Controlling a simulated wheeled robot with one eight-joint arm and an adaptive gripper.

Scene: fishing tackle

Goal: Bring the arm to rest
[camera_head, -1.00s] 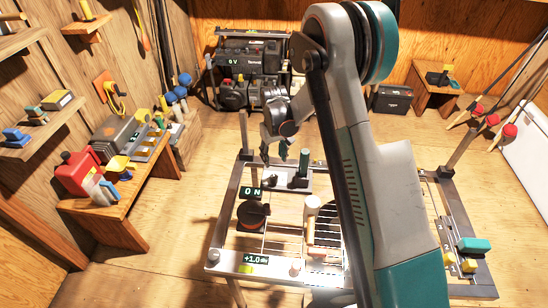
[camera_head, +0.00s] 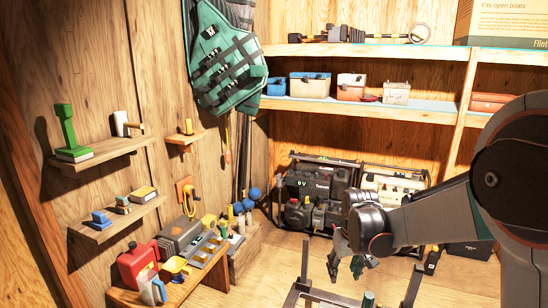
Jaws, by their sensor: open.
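My gripper (camera_head: 346,266) hangs at the end of my arm in the lower middle right of the head view. Its fingers point down and are open, with nothing seen between them. My grey arm crosses the right side of the picture. The gripper is above the metal frame table (camera_head: 330,297), of which only the upper part shows at the bottom edge. A dark green upright piece (camera_head: 368,300) on that table shows just below the gripper.
A generator (camera_head: 318,190) with a "0 V" display stands behind the gripper. A low wooden bench (camera_head: 215,268) with a red can (camera_head: 138,266) is at lower left. Wall shelves (camera_head: 105,155) are on the left. A long shelf (camera_head: 370,110) with boxes runs along the back. A green vest (camera_head: 222,60) hangs there.

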